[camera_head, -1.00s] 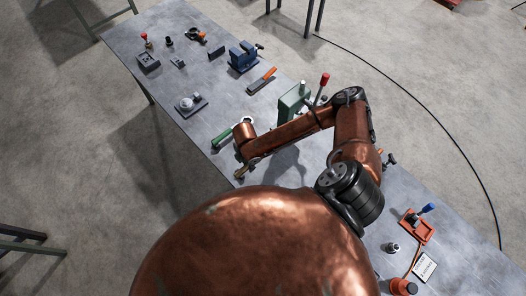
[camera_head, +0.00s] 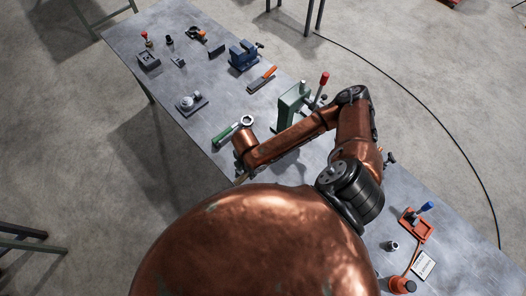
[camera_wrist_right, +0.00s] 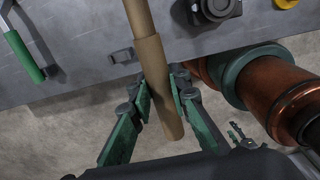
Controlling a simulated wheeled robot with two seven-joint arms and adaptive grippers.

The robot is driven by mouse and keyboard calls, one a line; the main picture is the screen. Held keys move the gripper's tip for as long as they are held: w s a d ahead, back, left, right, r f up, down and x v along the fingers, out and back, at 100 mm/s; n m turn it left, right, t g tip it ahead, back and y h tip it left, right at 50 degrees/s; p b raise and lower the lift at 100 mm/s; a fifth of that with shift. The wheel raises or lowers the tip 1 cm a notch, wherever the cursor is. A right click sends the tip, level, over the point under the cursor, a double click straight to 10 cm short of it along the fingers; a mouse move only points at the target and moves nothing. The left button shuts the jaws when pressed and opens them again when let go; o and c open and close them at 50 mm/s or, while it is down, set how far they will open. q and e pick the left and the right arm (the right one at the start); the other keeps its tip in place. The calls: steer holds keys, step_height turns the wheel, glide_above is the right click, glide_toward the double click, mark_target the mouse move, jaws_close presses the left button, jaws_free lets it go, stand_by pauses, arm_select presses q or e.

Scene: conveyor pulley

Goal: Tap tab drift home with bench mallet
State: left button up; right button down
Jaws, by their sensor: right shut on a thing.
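In the right wrist view, my right gripper (camera_wrist_right: 160,90) has its green fingers shut on the brown cylindrical handle of the bench mallet (camera_wrist_right: 141,22). The handle runs up out of the frame, so the mallet's head is out of sight. The handle's lower end sticks out below the fingertips. In the head view the copper right arm reaches to the bench's near edge, and its gripper is mostly hidden there. I cannot tell which part is the tab drift; a small grey block (camera_wrist_right: 122,55) lies on the bench behind the handle.
A green-handled ring tool (camera_head: 226,134) lies beside the arm on the grey bench (camera_head: 210,75). A grey plate with a round part (camera_head: 190,102), a green press with a red knob (camera_head: 293,101) and a blue vise (camera_head: 243,55) stand on it. An orange stand (camera_head: 417,226) is at the right.

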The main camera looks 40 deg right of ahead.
steer(key=shift+s+a+r, duration=0.55)
steer(key=shift+s+r, duration=0.25)
steer(key=shift+s+a+r, duration=0.5)
steer(key=shift+s+r, duration=0.25)
